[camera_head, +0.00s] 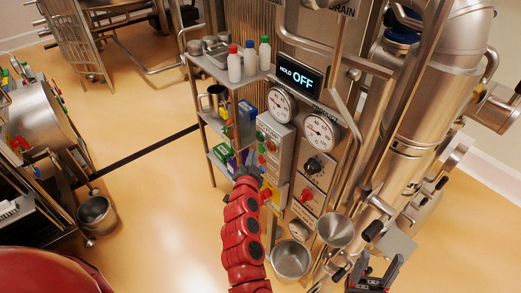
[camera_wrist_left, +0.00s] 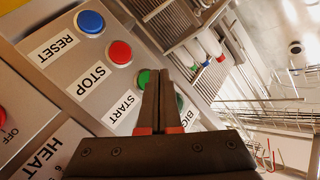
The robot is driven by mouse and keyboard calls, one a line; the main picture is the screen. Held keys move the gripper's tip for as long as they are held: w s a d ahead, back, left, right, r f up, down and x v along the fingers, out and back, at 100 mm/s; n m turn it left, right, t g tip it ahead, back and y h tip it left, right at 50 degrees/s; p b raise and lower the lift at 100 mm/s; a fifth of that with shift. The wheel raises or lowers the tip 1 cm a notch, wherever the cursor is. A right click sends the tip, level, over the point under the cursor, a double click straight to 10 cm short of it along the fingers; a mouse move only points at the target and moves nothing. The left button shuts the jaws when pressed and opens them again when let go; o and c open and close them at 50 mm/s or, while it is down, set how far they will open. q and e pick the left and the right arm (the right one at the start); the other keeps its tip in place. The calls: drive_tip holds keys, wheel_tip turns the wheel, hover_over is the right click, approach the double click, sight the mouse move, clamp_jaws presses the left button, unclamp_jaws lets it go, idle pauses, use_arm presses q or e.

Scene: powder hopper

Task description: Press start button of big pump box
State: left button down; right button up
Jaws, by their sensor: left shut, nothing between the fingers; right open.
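The big pump box is a grey panel (camera_wrist_left: 95,65) in the left wrist view, with a blue RESET button (camera_wrist_left: 90,22), a red STOP button (camera_wrist_left: 120,52) and a green START button (camera_wrist_left: 143,77). A label beginning "BIG" (camera_wrist_left: 187,112) is partly hidden by my fingers. My left gripper (camera_wrist_left: 158,74) is shut and empty; its tips overlap the START button's right side. I cannot tell whether they touch it. In the head view, my left gripper (camera_head: 246,173) is in front of the lower panel boxes. My right gripper (camera_head: 373,277) is open and empty at the bottom right.
A HEAT panel (camera_wrist_left: 45,150) adjoins the box. Steel pipes stand to the right. Open floor (camera_head: 150,200) lies left.

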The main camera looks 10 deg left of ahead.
use_arm(q)
drive_tip(key=shift+w+d, duration=0.1)
drive_tip(key=shift+w, duration=0.05)
idle(0.8)
drive_tip(key=shift+w+d, duration=0.15)
drive_tip(key=shift+w, duration=0.05)
drive_tip(key=shift+w+d+p, duration=0.2)
drive_tip(key=shift+w+p, duration=0.1)
drive_tip(key=shift+p, duration=0.2)
idle(0.4)
drive_tip(key=shift+s, duration=0.15)
drive_tip(key=shift+s+a+b, duration=0.3)
drive_tip(key=shift+s+a, duration=0.15)
drive_tip(key=shift+s, duration=0.1)
idle(0.4)
drive_tip(key=s+a+b, duration=0.1)
drive_tip(key=s, duration=0.1)
drive_tip(key=s+a+b, duration=0.1)
drive_tip(key=a, duration=0.1)
drive_tip(key=shift+s, duration=0.4)
